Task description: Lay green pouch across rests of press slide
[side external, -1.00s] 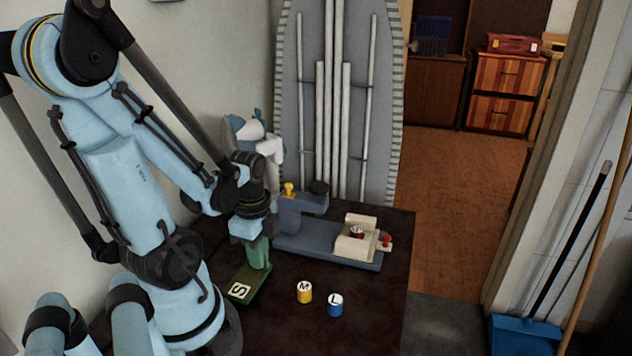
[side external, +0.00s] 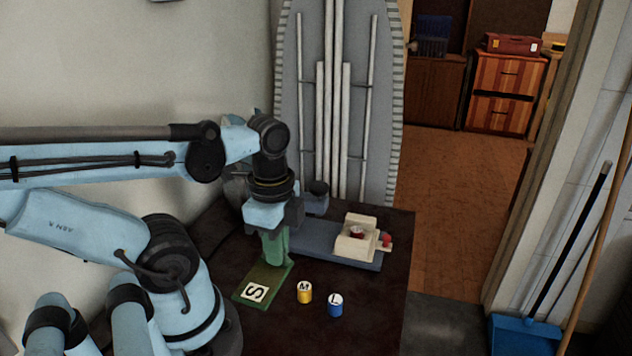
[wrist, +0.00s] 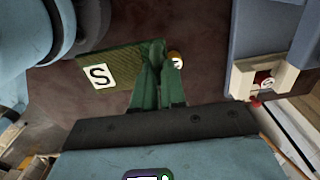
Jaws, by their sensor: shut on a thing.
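The flat green pouch (side external: 271,276) bears a white label with a black S. It also shows in the wrist view (wrist: 125,65). My gripper (side external: 274,262) has green fingers, shut on one end of the pouch, as the wrist view (wrist: 154,48) also shows. The rest of the pouch sticks out toward the front. Its height above the table is hard to tell. The blue-grey press (side external: 318,240) stands behind and right of my gripper. Its cream slide (side external: 352,245) is at the right end, with a red piece in its recess. My gripper hides part of the press.
A yellow canister (side external: 305,293) marked M and a blue canister (side external: 336,306) marked L stand on the dark table (side external: 370,310), right of the pouch. An ironing board (side external: 345,100) stands behind the table. The front right of the table is clear.

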